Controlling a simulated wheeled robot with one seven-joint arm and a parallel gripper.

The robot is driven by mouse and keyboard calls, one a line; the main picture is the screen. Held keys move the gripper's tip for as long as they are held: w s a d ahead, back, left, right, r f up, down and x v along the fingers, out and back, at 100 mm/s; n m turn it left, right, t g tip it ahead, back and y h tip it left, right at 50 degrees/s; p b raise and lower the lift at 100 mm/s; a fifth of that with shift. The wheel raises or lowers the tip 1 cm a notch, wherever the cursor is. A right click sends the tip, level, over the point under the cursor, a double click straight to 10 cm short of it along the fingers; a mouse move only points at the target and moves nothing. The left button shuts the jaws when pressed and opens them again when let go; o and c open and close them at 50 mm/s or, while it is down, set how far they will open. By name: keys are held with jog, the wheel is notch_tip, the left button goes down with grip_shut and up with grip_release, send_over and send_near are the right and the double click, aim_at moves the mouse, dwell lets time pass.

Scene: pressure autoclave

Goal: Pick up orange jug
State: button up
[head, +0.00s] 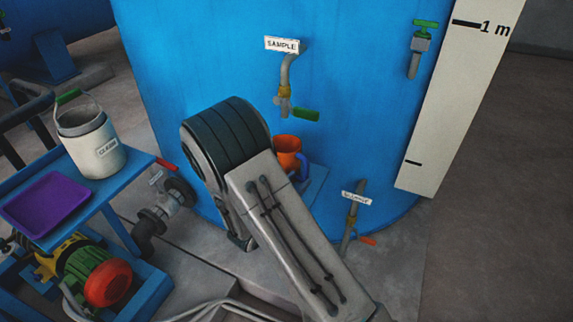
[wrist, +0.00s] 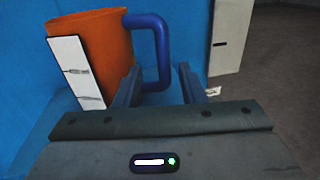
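The orange jug (head: 287,155) with a blue handle stands on a small blue shelf (head: 316,182) against the blue tank. In the head view my arm hides part of it. In the wrist view the jug (wrist: 98,45) is upright at the upper left, with a white label on its side and its blue handle (wrist: 162,50) on the right. My gripper (wrist: 160,82) is open. Its two fingers appear on either side of the lower part of the handle. I cannot tell whether they touch it. My gripper is hidden behind the arm in the head view.
The blue tank (head: 350,90) fills the background. A SAMPLE tap (head: 284,95) is above the jug, and another labelled valve (head: 352,215) is to its right. A blue cart (head: 100,205) at left holds a white bucket (head: 90,140) and a purple tray (head: 47,203).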

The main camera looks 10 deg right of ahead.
aim_at(304, 178)
jog(key=x, duration=0.4)
jog(key=shift+d+f, duration=0.25)
jog(key=shift+f, duration=0.15)
grip_shut()
jog(key=shift+r, duration=0.15)
